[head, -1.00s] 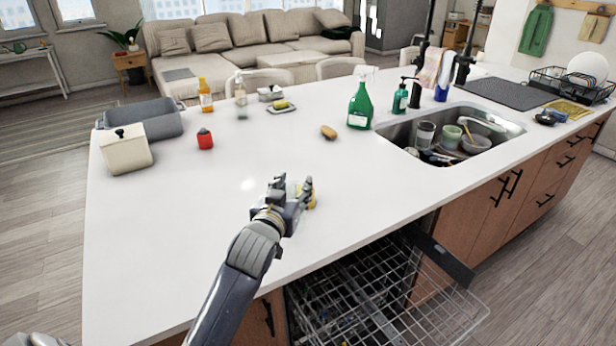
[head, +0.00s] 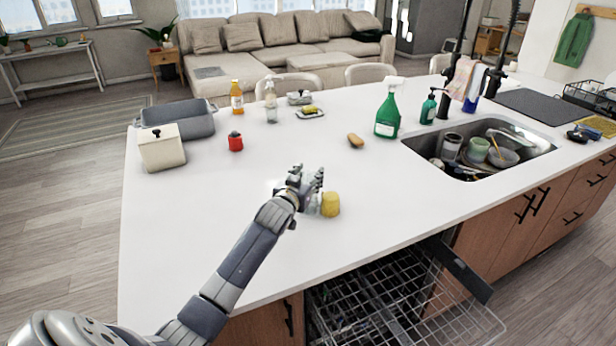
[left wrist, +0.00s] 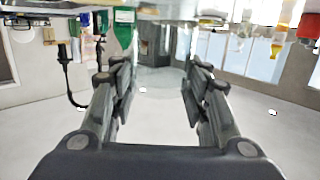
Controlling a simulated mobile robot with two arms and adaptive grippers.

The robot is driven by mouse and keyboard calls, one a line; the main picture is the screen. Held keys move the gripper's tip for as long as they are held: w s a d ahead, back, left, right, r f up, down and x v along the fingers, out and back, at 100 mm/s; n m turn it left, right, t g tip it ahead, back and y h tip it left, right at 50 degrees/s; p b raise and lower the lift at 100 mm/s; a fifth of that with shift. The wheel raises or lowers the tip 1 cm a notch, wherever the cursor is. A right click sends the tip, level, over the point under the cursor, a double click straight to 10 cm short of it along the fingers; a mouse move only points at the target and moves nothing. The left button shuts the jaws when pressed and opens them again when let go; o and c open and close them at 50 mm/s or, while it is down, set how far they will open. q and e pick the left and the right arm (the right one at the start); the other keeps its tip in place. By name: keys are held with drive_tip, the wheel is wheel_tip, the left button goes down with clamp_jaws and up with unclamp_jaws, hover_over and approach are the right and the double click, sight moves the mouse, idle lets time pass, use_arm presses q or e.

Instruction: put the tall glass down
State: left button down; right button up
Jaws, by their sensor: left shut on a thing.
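My left gripper (head: 312,184) is over the front middle of the white island counter. It is shut on the tall glass (left wrist: 160,78), which is clear and hard to make out. In the left wrist view the glass shows as a faint see-through shape between the two fingers (left wrist: 160,88). In the head view a faint part of the glass (head: 312,205) shows beside the fingers. I cannot tell whether its base touches the counter. A yellow object (head: 330,204), perhaps a sponge, sits just right of the gripper. My right gripper is not in view.
The counter (head: 230,220) is clear left of the gripper. Behind are a red jar (head: 235,142), a brown oval item (head: 355,140) and a green spray bottle (head: 388,115). A sink (head: 545,145) with dishes is right. An open dishwasher rack (head: 400,310) lies below the front edge.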

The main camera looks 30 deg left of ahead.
use_arm(q)
drive_tip(key=shift+f, duration=0.45)
drive_tip(key=c, duration=0.9)
unclamp_jaws()
drive_tip(key=shift+f, duration=0.15)
drive_tip(key=b+v, duration=0.1)
drive_tip(key=v, duration=1.1)
drive_tip(key=shift+a+b, duration=0.1)
drive_tip(key=shift+b, duration=0.25)
drive_tip(key=shift+s, duration=0.1)
